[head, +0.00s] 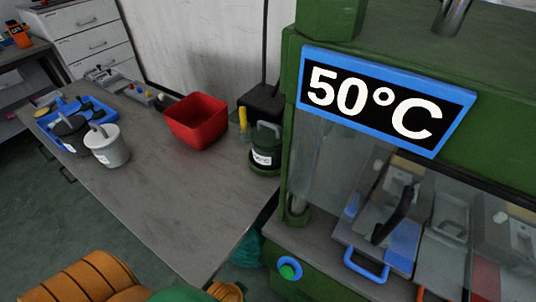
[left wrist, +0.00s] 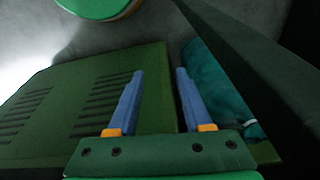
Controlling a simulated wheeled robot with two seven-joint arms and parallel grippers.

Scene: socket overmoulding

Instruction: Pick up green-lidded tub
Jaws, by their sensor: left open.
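A dark green tub with a green lid and a grey handle (head: 266,146) stands on the table beside the green machine in the head view. It has a white label on its front and looks upright. My left gripper (left wrist: 159,72) shows in the left wrist view with its two blue fingers apart and nothing between them. The tub cannot be made out in that view, and the left gripper's fingers do not show in the head view. My right gripper is not in view.
A red bin (head: 196,121) stands left of the tub. A white-lidded tub (head: 106,147) and a dark-lidded tub (head: 70,132) stand at the table's left, by a blue tray (head: 44,120). The green machine (head: 291,170) closes off the right. The table's front middle is clear.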

